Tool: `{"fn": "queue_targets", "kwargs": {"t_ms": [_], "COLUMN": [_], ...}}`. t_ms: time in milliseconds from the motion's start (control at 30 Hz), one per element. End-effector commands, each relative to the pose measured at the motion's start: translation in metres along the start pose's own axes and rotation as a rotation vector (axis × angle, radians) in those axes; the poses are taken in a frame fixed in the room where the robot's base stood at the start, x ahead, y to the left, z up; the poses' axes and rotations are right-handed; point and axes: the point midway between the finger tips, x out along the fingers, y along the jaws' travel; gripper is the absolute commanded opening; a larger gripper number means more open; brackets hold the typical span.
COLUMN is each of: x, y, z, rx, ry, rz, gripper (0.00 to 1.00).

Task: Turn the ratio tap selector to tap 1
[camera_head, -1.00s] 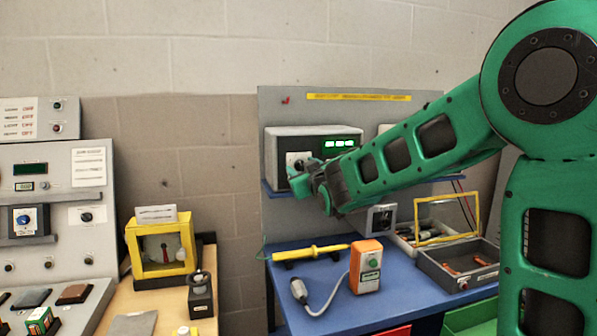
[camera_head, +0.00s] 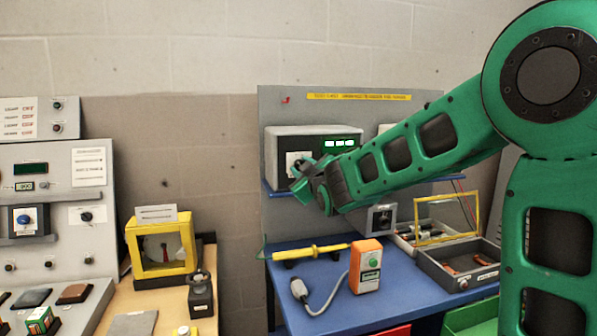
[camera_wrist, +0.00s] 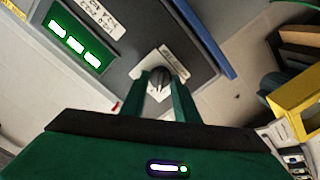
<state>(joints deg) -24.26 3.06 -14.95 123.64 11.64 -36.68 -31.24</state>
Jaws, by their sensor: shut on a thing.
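The ratio tap selector is a dark round knob (camera_wrist: 160,78) on a pale plate (camera_wrist: 172,62) on the front of a grey instrument box. My gripper (camera_wrist: 162,92) is shut on this knob, one green finger on each side of it. In the head view my gripper (camera_head: 303,172) is at the left part of the grey box's front (camera_head: 283,150), and it hides the knob there. The box's green display (camera_head: 341,143) is lit, and this display also shows in the wrist view (camera_wrist: 80,45). The knob's tap marks are too small to read.
The box stands on a blue shelf (camera_head: 275,190). Below, a blue bench (camera_head: 330,318) holds a yellow probe (camera_head: 310,252), an orange tester (camera_head: 367,265) and a grey tray (camera_head: 440,280). A yellow-framed device (camera_head: 135,240) stands on the wooden table at left.

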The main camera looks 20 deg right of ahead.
Motion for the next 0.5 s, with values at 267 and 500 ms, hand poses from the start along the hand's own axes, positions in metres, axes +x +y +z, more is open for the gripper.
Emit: {"fn": "queue_targets", "kwargs": {"t_ms": [267, 500], "x": [-0.0001, -0.0002], "y": [-0.0026, -0.0040], "z": [-0.0002, -0.0002], "rx": [-0.205, -0.324], "ry": [0.001, 0.001], "rz": [-0.003, -0.005], "gripper": [0.05, 0.05]}}
